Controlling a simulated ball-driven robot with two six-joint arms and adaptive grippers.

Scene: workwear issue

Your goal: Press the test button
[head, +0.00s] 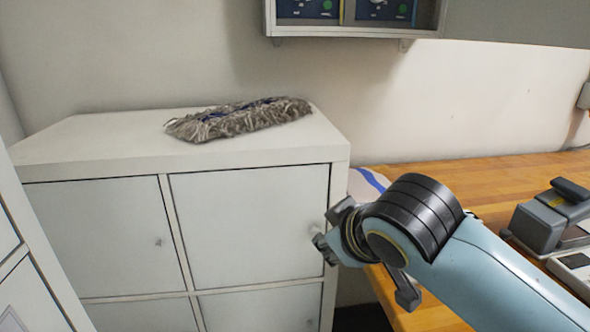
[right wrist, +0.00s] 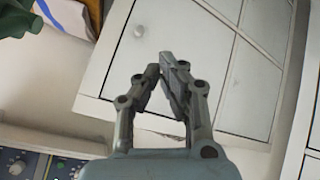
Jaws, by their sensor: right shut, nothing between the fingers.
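A wall-mounted grey frame (head: 350,32) at the top of the head view holds dark blue panels (head: 308,8), each with a green round spot; their upper parts are cut off. Blue panels with knobs (right wrist: 17,163) also show at the lower left of the right wrist view. I cannot make out which part is the test button. My right gripper (head: 322,243) is in front of the white cabinet, well below and apart from the panels. In the right wrist view its fingers (right wrist: 165,72) are shut and empty. My left gripper is out of view.
A white cabinet (head: 250,225) with knobbed doors stands at left, with a grey stringy mop head (head: 240,119) on top. A wooden worktop (head: 480,173) lies at right, with a grey device (head: 545,222) and a white-and-blue item (head: 365,184). The wall between is bare.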

